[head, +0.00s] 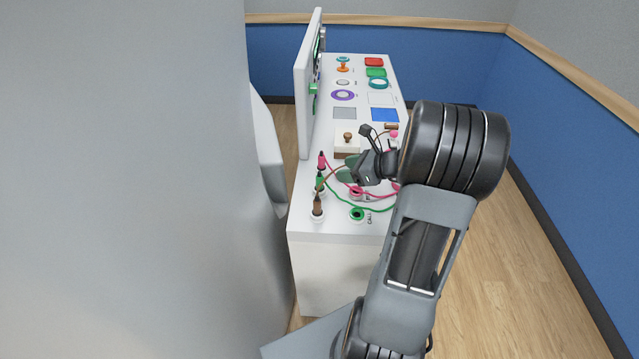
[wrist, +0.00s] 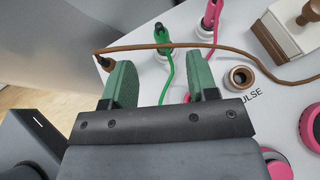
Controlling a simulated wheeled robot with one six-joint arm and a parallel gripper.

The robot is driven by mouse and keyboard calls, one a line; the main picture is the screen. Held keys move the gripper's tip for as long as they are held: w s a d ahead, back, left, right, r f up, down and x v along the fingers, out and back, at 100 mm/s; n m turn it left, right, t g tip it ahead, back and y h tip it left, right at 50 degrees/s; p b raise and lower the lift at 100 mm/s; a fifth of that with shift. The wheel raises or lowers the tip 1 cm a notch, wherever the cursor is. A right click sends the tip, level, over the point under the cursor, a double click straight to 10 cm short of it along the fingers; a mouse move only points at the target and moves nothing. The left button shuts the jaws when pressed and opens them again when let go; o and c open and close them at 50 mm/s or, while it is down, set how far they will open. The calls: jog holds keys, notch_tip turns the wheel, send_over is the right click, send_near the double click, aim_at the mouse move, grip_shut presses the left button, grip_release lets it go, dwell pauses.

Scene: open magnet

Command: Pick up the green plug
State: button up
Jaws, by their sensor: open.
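The green plug (wrist: 161,35) stands upright in a white holder, its green cable running down between my fingers in the wrist view. In the head view the green plug (head: 319,180) is in a row at the panel's left edge, between the pink plug (head: 321,160) and the brown plug (head: 317,205). My gripper (wrist: 161,65) is open and empty, with green finger pads. The plug lies ahead of the gap between the fingers, apart from both. In the head view my gripper (head: 347,170) is right of the plug.
A brown cable (wrist: 140,47) crosses just beyond my fingertips. The brown plug (wrist: 105,63) is close by the left finger, partly hidden. The pink plug (wrist: 211,14) stands right of the green one. A brown-ringed socket (wrist: 240,77) lies right of the right finger. A green-ringed socket (head: 357,214) sits at the near edge.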

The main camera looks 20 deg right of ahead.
send_over(315, 187)
jog(key=f, duration=0.3)
jog(key=f+p, duration=0.1)
jog(key=f, duration=0.1)
jog(key=shift+w+d+f, duration=0.1)
jog(key=shift+w+f, duration=0.2)
jog(key=shift+f, duration=0.05)
jog(key=shift+c, duration=0.4)
grip_shut()
